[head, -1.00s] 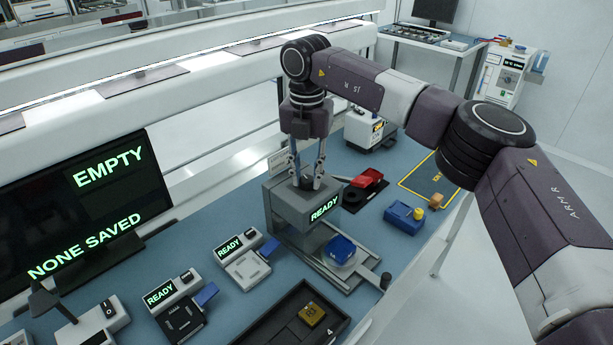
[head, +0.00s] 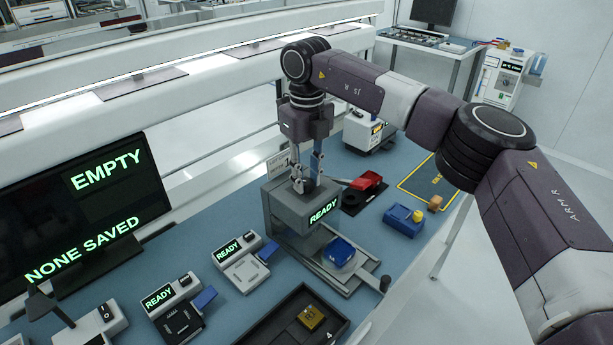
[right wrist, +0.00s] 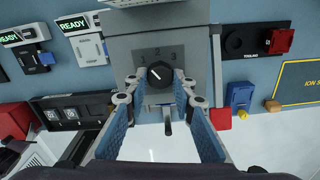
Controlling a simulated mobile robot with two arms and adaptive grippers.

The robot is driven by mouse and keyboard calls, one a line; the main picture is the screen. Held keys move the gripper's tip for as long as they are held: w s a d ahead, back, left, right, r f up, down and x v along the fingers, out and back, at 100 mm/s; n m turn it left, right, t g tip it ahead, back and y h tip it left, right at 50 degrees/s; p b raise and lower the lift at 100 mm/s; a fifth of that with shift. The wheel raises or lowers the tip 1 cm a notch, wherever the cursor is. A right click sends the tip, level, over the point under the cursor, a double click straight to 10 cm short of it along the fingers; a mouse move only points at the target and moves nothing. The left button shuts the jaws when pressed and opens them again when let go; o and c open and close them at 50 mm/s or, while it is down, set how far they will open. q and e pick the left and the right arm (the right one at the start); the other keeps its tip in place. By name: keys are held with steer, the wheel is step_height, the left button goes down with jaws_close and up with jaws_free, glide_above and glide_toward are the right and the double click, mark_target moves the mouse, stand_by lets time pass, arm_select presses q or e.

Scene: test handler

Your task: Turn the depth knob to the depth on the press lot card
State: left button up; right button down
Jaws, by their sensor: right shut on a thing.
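The grey press (head: 290,212) stands mid-table with a green READY display on its front. Its dark round depth knob (right wrist: 160,75) is on top, beside the numbers 1, 2 and 3. The knob's white pointer line slants to the upper left, toward the 1. My right gripper (head: 303,186) points down from above and is shut on the knob; its fingers lie on both sides of it in the right wrist view (right wrist: 160,88). A white card (head: 277,162) stands behind the press, partly hidden; its print is too small to read surely. My left gripper is not in view.
A blue socket part (head: 341,251) sits on the press's front slide, with a lever (head: 385,283) at the right. Small READY stations (head: 240,262) stand to the left. A dark tray (head: 290,325) lies in front. Red (head: 367,181) and blue (head: 404,220) fixtures stand to the right.

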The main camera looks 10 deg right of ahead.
mark_target(307, 182)
steer(key=shift+n, duration=0.9)
steer(key=c, duration=1.6)
jaws_free()
step_height(307, 182, up, 12)
steer(key=shift+r, duration=0.1)
